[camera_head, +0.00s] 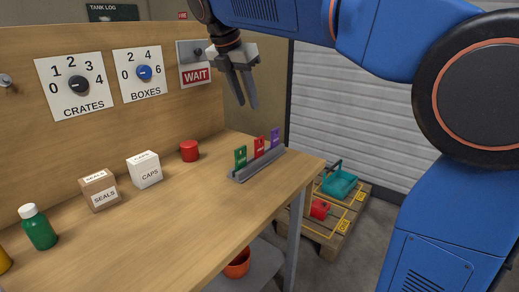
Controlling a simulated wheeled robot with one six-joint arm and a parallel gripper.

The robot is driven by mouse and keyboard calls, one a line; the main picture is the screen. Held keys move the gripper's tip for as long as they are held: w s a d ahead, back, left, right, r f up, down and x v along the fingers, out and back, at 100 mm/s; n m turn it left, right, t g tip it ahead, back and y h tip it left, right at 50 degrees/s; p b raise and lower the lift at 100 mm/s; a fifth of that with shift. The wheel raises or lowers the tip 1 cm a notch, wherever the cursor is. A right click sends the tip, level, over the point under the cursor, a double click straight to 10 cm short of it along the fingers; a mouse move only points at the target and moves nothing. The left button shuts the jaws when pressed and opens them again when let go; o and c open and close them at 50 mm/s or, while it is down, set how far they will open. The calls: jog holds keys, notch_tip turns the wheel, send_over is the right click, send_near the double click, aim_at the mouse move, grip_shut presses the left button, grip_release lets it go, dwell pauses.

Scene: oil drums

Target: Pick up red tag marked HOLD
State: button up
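A red tag (259,147) stands upright in a grey slotted rack (258,166) near the right end of the wooden bench. It is between a green tag (240,157) on its left and a purple tag (275,138) on its right. The writing on the tags is too small to read. My gripper (247,105) hangs above and a little left of the red tag, pointing down. Its two fingers are apart with nothing between them, and it touches no tag.
On the bench (190,215) stand a red cylinder (189,151), a CAPS box (144,170), a SEALS box (99,190) and a green bottle (38,228). A WAIT sign (196,76) is on the back panel behind my gripper. A pallet (325,231) with bins stands on the floor right.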

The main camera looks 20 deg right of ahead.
send_over(259, 138)
jog(key=s+a, duration=0.1)
jog(key=a, duration=0.1)
jog(key=f, duration=0.9)
jog(key=shift+s+d+f, duration=0.15)
jog(key=shift+d, duration=0.05)
jog(key=shift+x, duration=3.2)
jog(key=shift+a, duration=0.1)
grip_shut()
